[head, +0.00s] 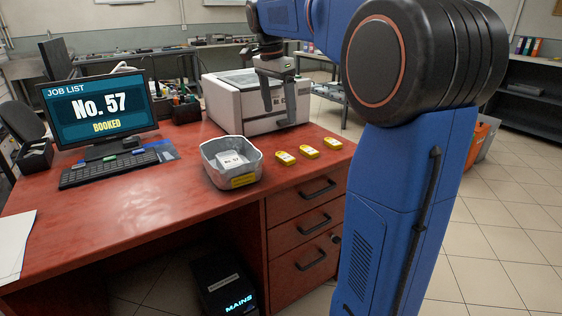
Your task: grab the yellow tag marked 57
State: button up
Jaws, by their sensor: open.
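Three yellow tags lie in a row on the red desk, right of the grey bin: a left tag (285,158), a middle tag (309,152) and a right tag (333,143). Their markings are too small to read, so I cannot tell which is 57. My gripper (280,112) is open and empty, pointing down. It is above and behind the tags in the picture, in front of the white printer, and touches no tag.
The grey bin (212,170) holds a white item labelled "No. 57" and has a yellow label on its front. The white printer (232,105) stands behind it. A monitor (100,112) reads "No. 57 BOOKED", with a keyboard (108,170) below. Bare desk surrounds the tags.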

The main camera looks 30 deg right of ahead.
send_over(284, 156)
jog(key=f, duration=1)
jog(key=shift+s+a, duration=0.1)
jog(key=shift+a, duration=0.25)
jog(key=shift+d+f, duration=0.15)
jog(key=shift+f, duration=1.2)
jog(key=shift+d+f, duration=0.1)
jog(key=shift+f, duration=1.25)
jog(key=c, duration=1.1)
